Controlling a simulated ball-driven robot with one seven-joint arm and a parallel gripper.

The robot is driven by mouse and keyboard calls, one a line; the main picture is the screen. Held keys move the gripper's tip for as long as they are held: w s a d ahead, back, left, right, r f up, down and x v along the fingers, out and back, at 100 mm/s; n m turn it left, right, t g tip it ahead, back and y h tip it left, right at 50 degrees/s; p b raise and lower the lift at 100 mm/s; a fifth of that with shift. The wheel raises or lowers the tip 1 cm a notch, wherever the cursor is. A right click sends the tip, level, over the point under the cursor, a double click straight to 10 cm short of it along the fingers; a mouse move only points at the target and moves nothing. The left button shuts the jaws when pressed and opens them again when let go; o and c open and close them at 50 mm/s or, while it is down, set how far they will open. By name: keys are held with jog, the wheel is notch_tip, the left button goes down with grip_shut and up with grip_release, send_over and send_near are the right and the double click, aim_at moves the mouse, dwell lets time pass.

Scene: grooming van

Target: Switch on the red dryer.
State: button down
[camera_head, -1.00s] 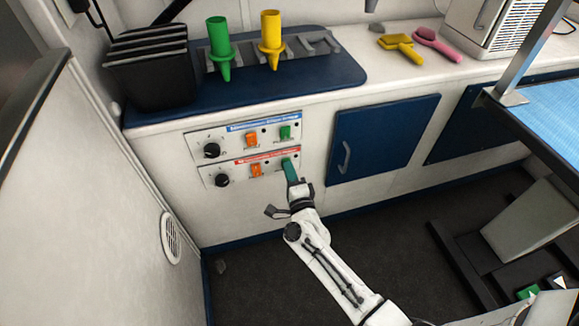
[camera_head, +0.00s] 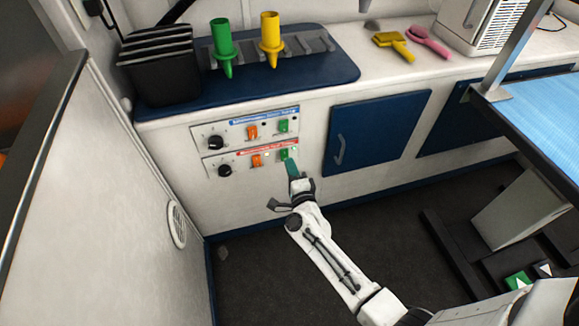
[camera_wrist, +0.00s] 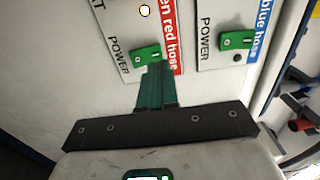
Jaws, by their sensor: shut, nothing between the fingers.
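The red-labelled dryer panel (camera_head: 238,164) is the lower of two on the cabinet front, with a black knob, an orange switch and a green power switch (camera_head: 288,153). In the wrist view that green switch (camera_wrist: 146,55) stands beside the word POWER and the "red hose" label. My gripper (camera_head: 291,163) is shut and empty, its teal fingers pointing at the panel. In the wrist view the gripper tips (camera_wrist: 158,64) are at the lower edge of this switch. I cannot tell touching from a small gap. A small round lamp (camera_wrist: 144,10) on the red panel looks bright white.
The blue-labelled panel (camera_head: 225,134) lies just above, with its own green switch (camera_wrist: 237,40) close beside in the wrist view. A blue cabinet door (camera_head: 375,133) is to the right. A white partition (camera_head: 95,200) is at left. A grooming table (camera_head: 545,120) stands at right.

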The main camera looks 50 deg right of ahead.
jog(key=r+p+v, duration=0.1)
jog(key=p+v, duration=0.1)
jog(key=v, duration=0.8)
jog(key=shift+s+a+r+p, duration=0.2)
jog(key=shift+r+p, duration=0.1)
jog(key=shift+r, duration=0.05)
